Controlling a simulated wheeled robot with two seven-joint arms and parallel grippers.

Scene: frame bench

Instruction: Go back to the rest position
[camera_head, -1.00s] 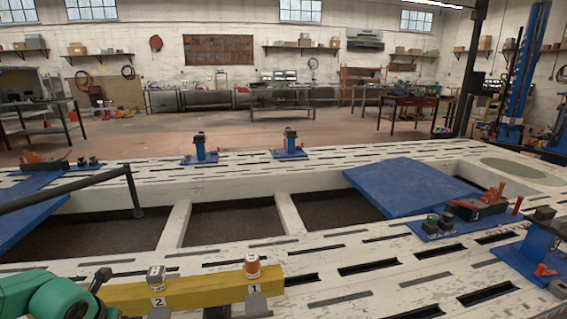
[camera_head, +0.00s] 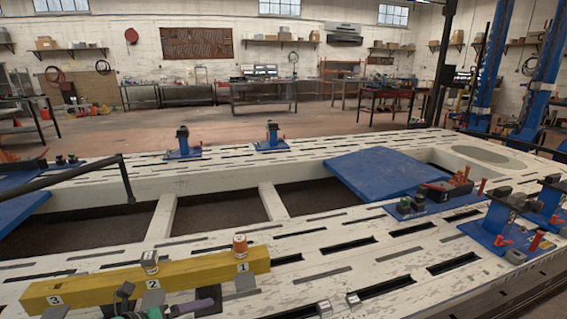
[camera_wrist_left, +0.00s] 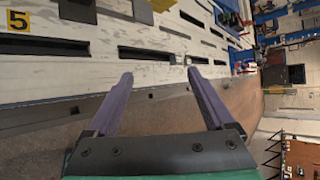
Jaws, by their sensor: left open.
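My left gripper (camera_wrist_left: 160,76) is open, with two purple fingers spread apart and nothing between them in the left wrist view. In that view it is beside the pale slotted bench top, with the dark bench edge and floor below. The rest of that arm is cut off by the frame. My right gripper is out of view.
The yellow bar carries number tags, a silver-topped piece (camera_head: 149,262) and an orange-and-white cylinder (camera_head: 240,244). Two small silver pieces (camera_head: 339,302) are near the front. Blue clamp stands (camera_head: 497,225) are at right. A blue plate (camera_head: 385,172) lies on the slotted bench (camera_head: 330,256).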

